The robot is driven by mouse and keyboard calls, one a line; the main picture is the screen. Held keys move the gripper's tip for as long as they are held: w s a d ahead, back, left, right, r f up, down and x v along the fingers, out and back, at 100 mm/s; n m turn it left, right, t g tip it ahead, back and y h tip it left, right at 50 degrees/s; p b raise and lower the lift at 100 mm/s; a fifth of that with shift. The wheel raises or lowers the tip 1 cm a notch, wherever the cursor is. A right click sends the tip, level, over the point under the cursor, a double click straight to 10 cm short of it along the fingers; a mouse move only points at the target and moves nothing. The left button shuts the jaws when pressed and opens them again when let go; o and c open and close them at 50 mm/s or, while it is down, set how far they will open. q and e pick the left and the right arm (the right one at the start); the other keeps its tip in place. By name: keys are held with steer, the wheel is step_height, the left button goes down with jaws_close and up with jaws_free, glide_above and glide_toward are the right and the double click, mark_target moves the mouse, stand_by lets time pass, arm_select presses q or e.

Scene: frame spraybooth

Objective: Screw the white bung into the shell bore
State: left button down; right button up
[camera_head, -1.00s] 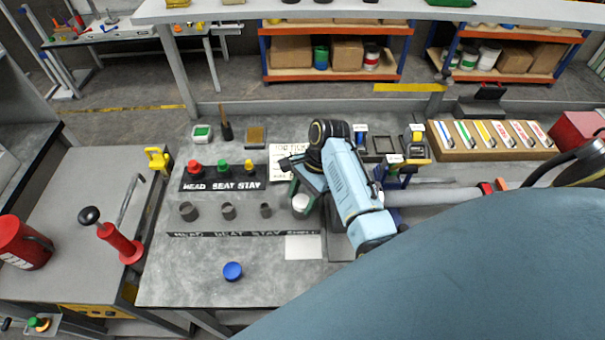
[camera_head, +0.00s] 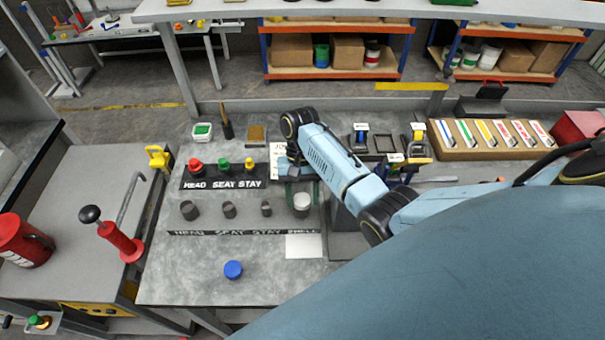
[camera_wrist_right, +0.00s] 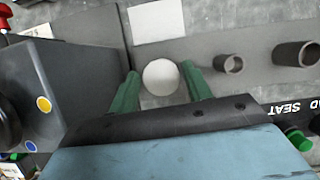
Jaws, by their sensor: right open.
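The white bung (camera_head: 302,202) sits upright at the SHELL end of the lettered strip (camera_head: 245,233). It also shows as a round white top in the wrist view (camera_wrist_right: 161,77). My right gripper (camera_wrist_right: 160,74) is open, with one green finger on each side of the bung. Gaps show between the bung and both fingers. In the head view my right gripper (camera_head: 303,190) is at the bung, its fingers partly hidden by the wrist. The shell bore is not visible under the bung, so I cannot tell how deep it sits. My left gripper is out of view.
Grey collars (camera_head: 228,210) stand left of the bung in a row. Behind them are red, green and yellow knobs (camera_head: 223,168) on a lettered strip. A grey block (camera_wrist_right: 60,90) stands close beside the gripper. A blue knob (camera_head: 233,270) lies on the clear front bench.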

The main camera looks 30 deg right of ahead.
steer(key=n, duration=0.2)
steer(key=n+h, duration=0.1)
steer(key=n, duration=0.1)
steer(key=shift+g+h, duration=0.3)
steer(key=n+h, duration=0.1)
steer(key=n, duration=0.3)
steer(key=shift+a+n+h, duration=0.1)
steer(key=shift+n+h, duration=0.3)
steer(key=c, duration=0.8)
steer(key=m+y, duration=0.1)
steer(key=m, duration=0.3)
steer(key=shift+m+y, duration=0.3)
steer(key=shift+y, duration=0.1)
steer(key=shift+m, duration=0.4)
steer(key=m+y, duration=0.1)
steer(key=m, duration=0.2)
steer(key=shift+m+y, duration=0.3)
steer(key=shift+m, duration=0.1)
